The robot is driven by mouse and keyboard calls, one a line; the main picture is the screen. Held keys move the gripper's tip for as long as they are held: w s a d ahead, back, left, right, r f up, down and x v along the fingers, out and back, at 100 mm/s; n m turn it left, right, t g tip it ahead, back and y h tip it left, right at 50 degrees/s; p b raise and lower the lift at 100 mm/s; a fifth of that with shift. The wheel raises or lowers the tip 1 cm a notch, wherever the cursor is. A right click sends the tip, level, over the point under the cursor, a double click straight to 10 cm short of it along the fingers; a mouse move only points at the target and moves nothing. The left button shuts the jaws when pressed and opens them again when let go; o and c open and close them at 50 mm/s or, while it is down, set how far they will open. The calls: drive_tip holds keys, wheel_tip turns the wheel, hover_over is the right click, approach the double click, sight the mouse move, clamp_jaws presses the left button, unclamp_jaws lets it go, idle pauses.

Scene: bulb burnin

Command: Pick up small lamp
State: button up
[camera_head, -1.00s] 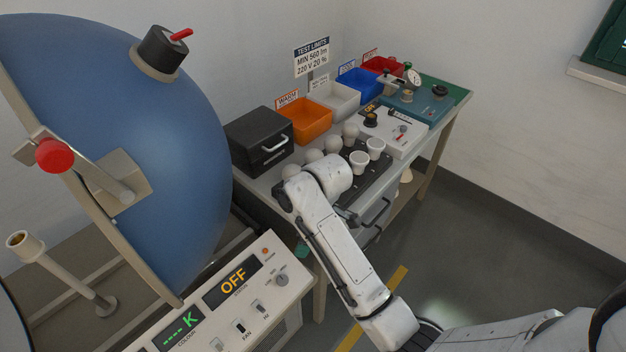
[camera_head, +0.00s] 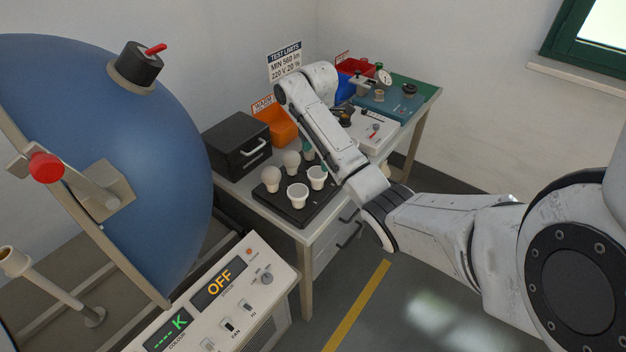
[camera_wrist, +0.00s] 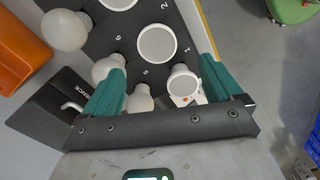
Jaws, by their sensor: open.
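Several white lamps stand on a black numbered tray (camera_head: 294,214). Some are round bulbs, such as one at the tray's left (camera_head: 271,178) and one behind it (camera_head: 291,159). Others are flat-faced reflector lamps, at the front (camera_head: 297,193) and right (camera_head: 317,175). My gripper (camera_wrist: 162,61) is open, with its teal fingers over the tray. In the wrist view a smaller flat-faced lamp (camera_wrist: 184,83) and a round bulb (camera_wrist: 139,102) show between the fingers. A larger flat-faced lamp (camera_wrist: 157,43) lies just beyond the fingertips. I cannot tell which is the small lamp. No lamp is held.
A black box (camera_head: 237,144) and an orange bin (camera_head: 277,124) stand behind the tray. A white control unit (camera_head: 371,130) and a blue tester (camera_head: 403,103) are farther along the bench. A large blue sphere (camera_head: 130,175) and control panel (camera_head: 222,302) stand at left.

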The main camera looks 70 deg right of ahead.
sight(316, 173)
wheel_tip(316, 173, down, 5)
drive_tip(key=shift+f, duration=0.1)
drive_tip(key=shift+w+d+f+p, duration=0.1)
drive_tip(key=shift+f+p, duration=0.1)
drive_tip(key=shift+f, duration=1.15)
drive_tip(key=shift+d+f+p, duration=0.1)
drive_tip(key=shift+f+p, duration=0.05)
drive_tip(key=shift+f, duration=1.2)
drive_tip(key=c, duration=1)
drive_tip(key=shift+c, duration=0.2)
drive_tip(key=shift+a+r, duration=0.1)
drive_tip(key=shift+r, duration=0.1)
